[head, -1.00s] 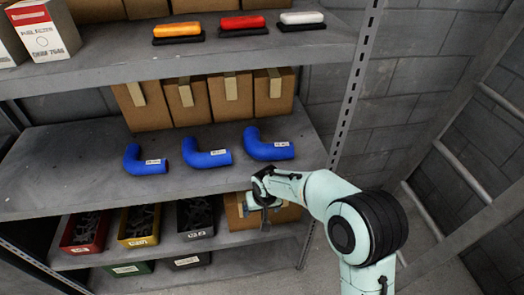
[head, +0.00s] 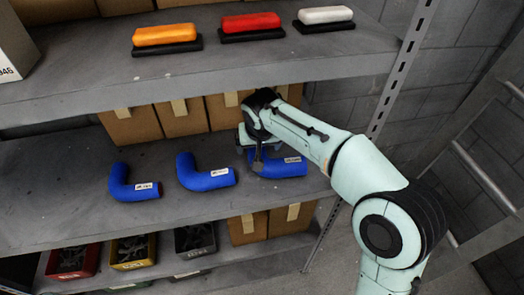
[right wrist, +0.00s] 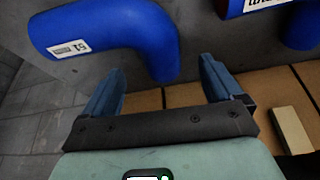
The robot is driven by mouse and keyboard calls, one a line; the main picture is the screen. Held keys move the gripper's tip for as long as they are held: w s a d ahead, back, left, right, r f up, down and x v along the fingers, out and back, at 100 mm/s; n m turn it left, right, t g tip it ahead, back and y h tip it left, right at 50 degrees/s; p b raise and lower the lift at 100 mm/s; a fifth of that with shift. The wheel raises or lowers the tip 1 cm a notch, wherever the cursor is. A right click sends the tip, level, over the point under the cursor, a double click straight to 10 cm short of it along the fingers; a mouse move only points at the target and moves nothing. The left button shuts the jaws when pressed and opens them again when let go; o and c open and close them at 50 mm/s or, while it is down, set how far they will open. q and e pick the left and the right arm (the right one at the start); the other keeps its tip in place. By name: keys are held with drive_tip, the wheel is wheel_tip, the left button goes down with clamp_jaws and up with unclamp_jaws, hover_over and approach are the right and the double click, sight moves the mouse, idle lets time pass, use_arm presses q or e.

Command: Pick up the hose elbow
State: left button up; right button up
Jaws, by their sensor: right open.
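Three blue hose elbows lie in a row on the middle shelf in the head view: one at left (head: 130,187), one in the middle (head: 204,177) and one at right (head: 290,168). Each bears a white label. My right gripper (head: 257,162) is open at the right elbow and hides part of it. In the right wrist view, my open right gripper (right wrist: 162,72) has a finger either side of the bent end of a blue elbow (right wrist: 110,28). I cannot tell whether the fingers touch it. My left gripper is out of view.
Cardboard boxes (head: 182,117) stand behind the elbows. The upper shelf (head: 90,75) overhangs them and carries orange, red and white lamps. Bins stand on the shelf below. A perforated post (head: 400,75) is at right. The middle shelf's left part is clear.

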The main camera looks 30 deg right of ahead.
drive_tip(key=shift+d+f, duration=0.1)
drive_tip(key=shift+f, duration=0.55)
drive_tip(key=x, duration=0.5)
drive_tip(key=shift+f, duration=0.4)
drive_tip(key=shift+w, duration=0.1)
drive_tip(key=c, duration=1.2)
